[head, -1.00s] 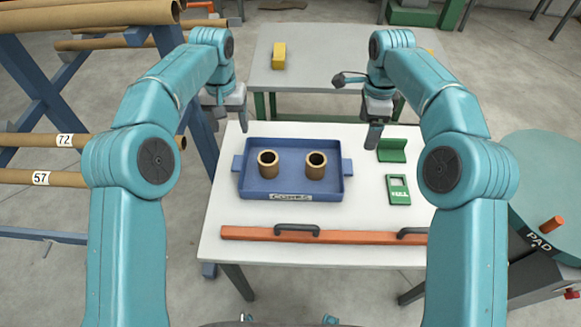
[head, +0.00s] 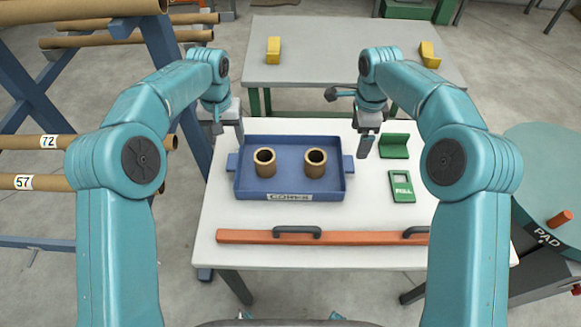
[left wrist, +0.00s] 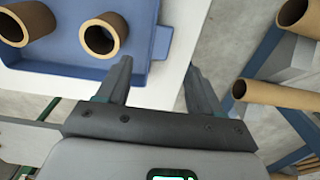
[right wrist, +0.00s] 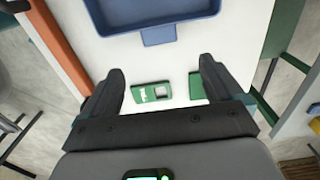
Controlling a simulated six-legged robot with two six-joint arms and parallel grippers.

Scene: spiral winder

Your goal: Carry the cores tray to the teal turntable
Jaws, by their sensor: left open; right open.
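The blue cores tray (head: 290,189) lies flat on the white table, with a tab handle on its left and right ends. Two brown cardboard cores (head: 265,163) (head: 315,163) stand upright in it. The teal turntable (head: 545,180), marked PAD, is at the right edge of the head view. My left gripper (head: 228,135) is open and empty, just beyond the tray's left end; its wrist view shows the tray's tab (left wrist: 162,42) beside one finger. My right gripper (head: 367,142) is open and empty, beyond the tray's right end; its wrist view shows the other tab (right wrist: 158,36) ahead, between and beyond the fingers.
An orange bar (head: 320,237) with dark handles lies along the table's near edge. A green bracket (head: 394,146) and a green device (head: 402,186) sit right of the tray. A tube rack (head: 60,140) stands at left. A grey table (head: 350,55) with yellow blocks is behind.

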